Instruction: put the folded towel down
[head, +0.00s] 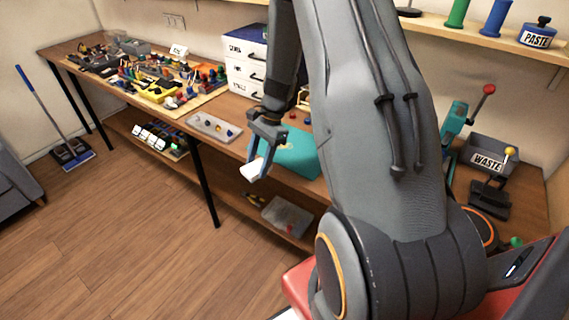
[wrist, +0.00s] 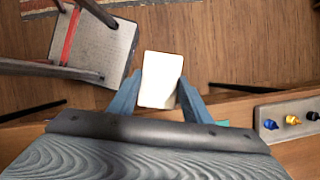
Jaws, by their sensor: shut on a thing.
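My gripper (head: 258,156) is shut on a small white folded towel (head: 253,170). It holds the towel in the air in front of the workbench's front edge, over the floor side. In the wrist view the towel (wrist: 161,80) is a pale rectangle between the two blue fingers of the gripper (wrist: 160,92). The wooden floor and the bench edge show below it. The gripper hides part of the bench edge.
A white drawer box (head: 245,68) stands behind. Open floor (head: 130,235) is at left.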

